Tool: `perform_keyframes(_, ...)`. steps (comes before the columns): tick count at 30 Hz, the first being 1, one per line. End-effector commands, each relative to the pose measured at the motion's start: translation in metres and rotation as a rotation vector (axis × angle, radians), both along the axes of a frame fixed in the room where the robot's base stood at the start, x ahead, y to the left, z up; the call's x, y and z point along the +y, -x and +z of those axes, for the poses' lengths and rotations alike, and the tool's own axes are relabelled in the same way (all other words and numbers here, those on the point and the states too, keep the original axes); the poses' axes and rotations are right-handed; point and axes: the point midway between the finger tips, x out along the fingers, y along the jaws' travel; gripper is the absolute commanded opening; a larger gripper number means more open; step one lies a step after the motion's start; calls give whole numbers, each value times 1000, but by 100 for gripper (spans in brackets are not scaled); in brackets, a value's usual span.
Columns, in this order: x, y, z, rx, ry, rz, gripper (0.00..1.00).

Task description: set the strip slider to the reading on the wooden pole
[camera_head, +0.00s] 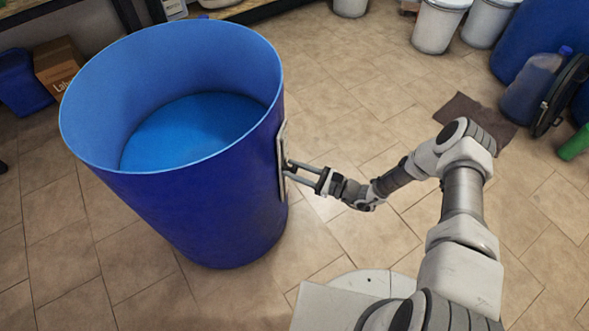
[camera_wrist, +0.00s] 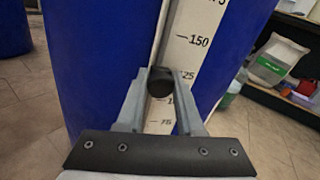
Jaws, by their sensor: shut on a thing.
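A large open blue drum (camera_head: 190,200) stands on the floor at left in the head view, its light blue inside showing. A pale strip (camera_head: 281,150) runs up its right side. In the wrist view the strip (camera_wrist: 196,50) shows black marks, with 150 above my gripper and part of a 25 beside it. A dark round slider knob (camera_wrist: 160,82) sits at the strip's slot. My gripper (camera_wrist: 161,84) is shut on the knob, just below the 150 mark; it also shows in the head view (camera_head: 288,170). The wooden pole is not visible in either view.
Blue drums and a grey jug (camera_head: 533,85) stand at upper right in the head view, with white buckets (camera_head: 438,25) behind. A dark mat (camera_head: 473,112) lies on the floor. A cardboard box (camera_head: 57,65) stands at left.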

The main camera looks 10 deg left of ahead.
Motion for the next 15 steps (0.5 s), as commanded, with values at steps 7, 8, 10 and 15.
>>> perform_keyframes(7,0,0,0,0,0,0,66)
perform_keyframes(8,0,0,0,0,0,0,66)
perform_keyframes(10,0,0,0,0,0,0,66)
perform_keyframes(15,-2,0,0,0,0,0,66)
